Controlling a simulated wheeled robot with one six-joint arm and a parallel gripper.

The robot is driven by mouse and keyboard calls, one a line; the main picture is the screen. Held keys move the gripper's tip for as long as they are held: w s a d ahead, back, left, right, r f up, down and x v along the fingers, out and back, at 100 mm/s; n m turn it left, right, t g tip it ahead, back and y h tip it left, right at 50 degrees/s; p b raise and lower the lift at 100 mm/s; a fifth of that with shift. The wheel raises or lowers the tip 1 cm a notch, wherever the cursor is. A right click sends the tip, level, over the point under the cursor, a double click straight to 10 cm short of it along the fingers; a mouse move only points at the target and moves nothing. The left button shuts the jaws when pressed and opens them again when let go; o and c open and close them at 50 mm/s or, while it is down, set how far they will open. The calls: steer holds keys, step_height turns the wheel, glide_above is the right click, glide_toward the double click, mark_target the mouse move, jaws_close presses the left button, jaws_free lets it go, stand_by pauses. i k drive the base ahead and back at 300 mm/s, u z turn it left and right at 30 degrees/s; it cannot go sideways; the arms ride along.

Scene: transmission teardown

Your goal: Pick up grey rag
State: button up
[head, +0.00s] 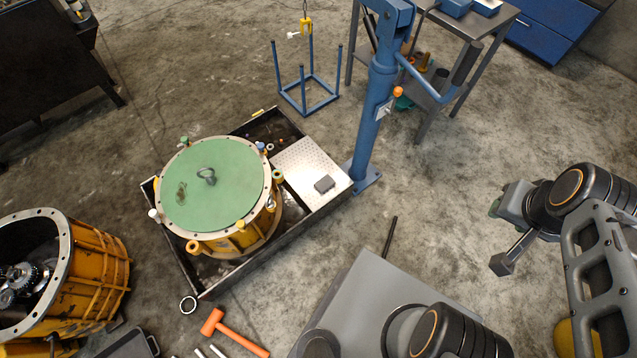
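A small dark grey, folded-looking pad (324,183) lies on the perforated metal plate at the right end of the black drip tray (183,262). It looks like the grey rag, but it is too small to be sure of its cloth. A small dark crumpled thing (181,193) lies on the green lid (218,190); I cannot tell what it is. My gripper (500,237) is at the right, above bare floor and well apart from the pad. Its two fingers are spread, and nothing shows between them.
A blue hoist column (372,120) stands just right of the plate. The yellow housing (232,242) fills the tray's middle. An orange hammer (233,332) lies on the floor in front. A blue frame stand (309,98) and a grey table (490,22) are behind. Bare floor lies right of the column.

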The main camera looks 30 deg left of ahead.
mark_target(322, 185)
steer(key=u, duration=0.95)
steer(key=i, duration=1)
steer(key=u, duration=2.2)
